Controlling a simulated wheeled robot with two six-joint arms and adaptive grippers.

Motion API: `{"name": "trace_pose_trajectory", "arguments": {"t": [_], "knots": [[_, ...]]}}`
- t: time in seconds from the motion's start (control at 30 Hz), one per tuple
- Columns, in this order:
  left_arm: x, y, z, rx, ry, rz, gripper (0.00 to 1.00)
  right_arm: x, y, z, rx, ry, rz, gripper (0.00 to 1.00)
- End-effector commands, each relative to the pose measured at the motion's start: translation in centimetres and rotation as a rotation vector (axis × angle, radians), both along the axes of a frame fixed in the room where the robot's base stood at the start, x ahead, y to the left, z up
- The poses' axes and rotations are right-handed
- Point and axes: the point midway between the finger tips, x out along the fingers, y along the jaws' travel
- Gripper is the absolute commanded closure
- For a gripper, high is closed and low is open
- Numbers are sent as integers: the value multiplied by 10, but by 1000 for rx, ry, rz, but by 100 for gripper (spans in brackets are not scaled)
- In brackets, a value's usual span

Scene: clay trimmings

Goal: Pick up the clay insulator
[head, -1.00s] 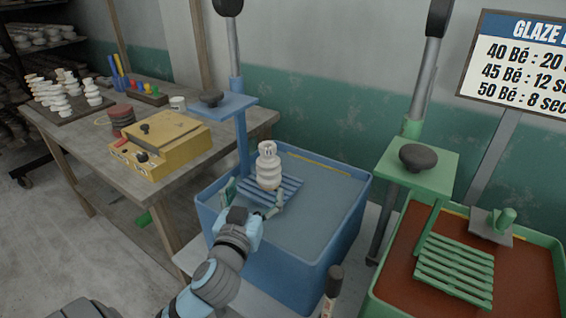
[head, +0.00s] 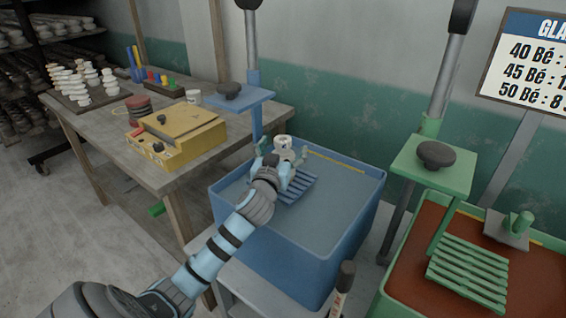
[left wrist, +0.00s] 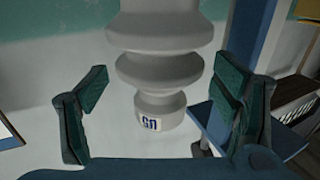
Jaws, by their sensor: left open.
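The white clay insulator (head: 283,142), ribbed and marked with a dark label, stands upright on the blue slatted rack (head: 301,186) over the blue tank. My left gripper (head: 281,153) is open at the insulator, and its wrist hides most of the insulator's lower body in the head view. In the left wrist view the insulator (left wrist: 160,68) appears with its labelled end low in the picture. The open left fingers (left wrist: 160,92) are spread to either side of it, with visible gaps. My right gripper is not in view.
The blue tank (head: 290,255) holds greyish liquid. A blue platform with a dark knob (head: 229,90) is above and left of the insulator. A green tank with reddish liquid (head: 400,279) stands at right. A wooden table with a yellow box (head: 176,135) is at left.

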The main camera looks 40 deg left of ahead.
Motion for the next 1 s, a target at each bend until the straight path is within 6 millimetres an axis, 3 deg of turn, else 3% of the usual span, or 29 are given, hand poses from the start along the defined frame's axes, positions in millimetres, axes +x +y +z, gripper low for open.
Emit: {"name": "trace_pose_trajectory", "arguments": {"t": [0.07, 0.53, 0.83, 1.0], "knots": [[0, 0, 0, 0, 0, 0, 25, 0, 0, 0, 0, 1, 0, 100], [-1, 0, 0, 0, 0, 0, 100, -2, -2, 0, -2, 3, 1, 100], [0, 0, 4, 1, -3, 0, 100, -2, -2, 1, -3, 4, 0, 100], [0, 0, 23, 4, -6, 0, 100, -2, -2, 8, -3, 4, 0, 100]]}}
